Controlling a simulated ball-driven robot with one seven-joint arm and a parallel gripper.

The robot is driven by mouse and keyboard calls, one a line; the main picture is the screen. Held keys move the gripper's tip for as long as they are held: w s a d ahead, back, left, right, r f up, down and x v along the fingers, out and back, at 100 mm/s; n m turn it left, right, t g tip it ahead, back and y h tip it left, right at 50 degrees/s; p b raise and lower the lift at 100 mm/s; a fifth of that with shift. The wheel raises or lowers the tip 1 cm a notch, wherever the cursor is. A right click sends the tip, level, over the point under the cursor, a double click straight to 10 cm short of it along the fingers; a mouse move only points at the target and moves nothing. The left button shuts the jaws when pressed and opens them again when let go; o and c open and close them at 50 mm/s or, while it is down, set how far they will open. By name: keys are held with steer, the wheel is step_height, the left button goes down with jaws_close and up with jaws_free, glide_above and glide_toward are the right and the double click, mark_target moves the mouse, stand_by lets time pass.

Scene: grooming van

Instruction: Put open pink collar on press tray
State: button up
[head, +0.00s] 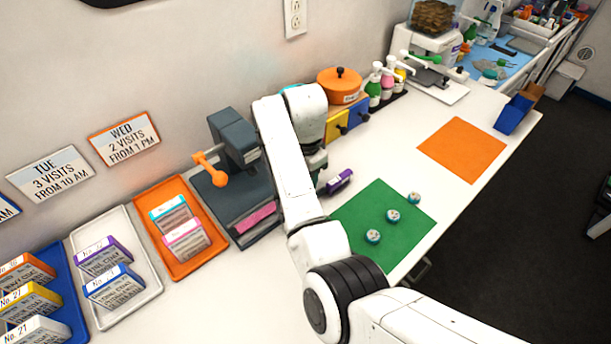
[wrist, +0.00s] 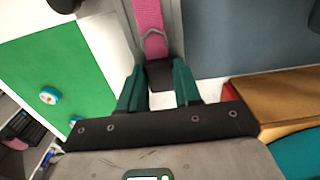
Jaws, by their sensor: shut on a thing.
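The open pink collar (wrist: 150,22) stretches straight away from my gripper (wrist: 158,68) in the wrist view, over a light grey strip of the press tray (wrist: 127,12). My gripper's teal fingers are shut on the collar's dark near end. In the head view, part of the pink collar (head: 254,217) lies flat along the front of the dark grey press (head: 236,135), which has an orange lever. My arm hides the rest of the collar and most of the gripper there. Whether the held end touches the tray cannot be told.
A purple item (head: 339,181) lies right of my arm, near a green mat (head: 350,222) with several small round pieces. An orange tray (head: 150,222) with cards is left of the press. Drawers and an orange pot (head: 339,85) stand behind. An orange mat (head: 462,149) is bare.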

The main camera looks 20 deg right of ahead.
steer(key=shift+f, duration=0.15)
steer(key=o, duration=1)
steer(key=shift+o, duration=0.2)
step_height(320, 180, up, 12)
steer(key=p, duration=0.2)
steer(key=shift+p, duration=0.4)
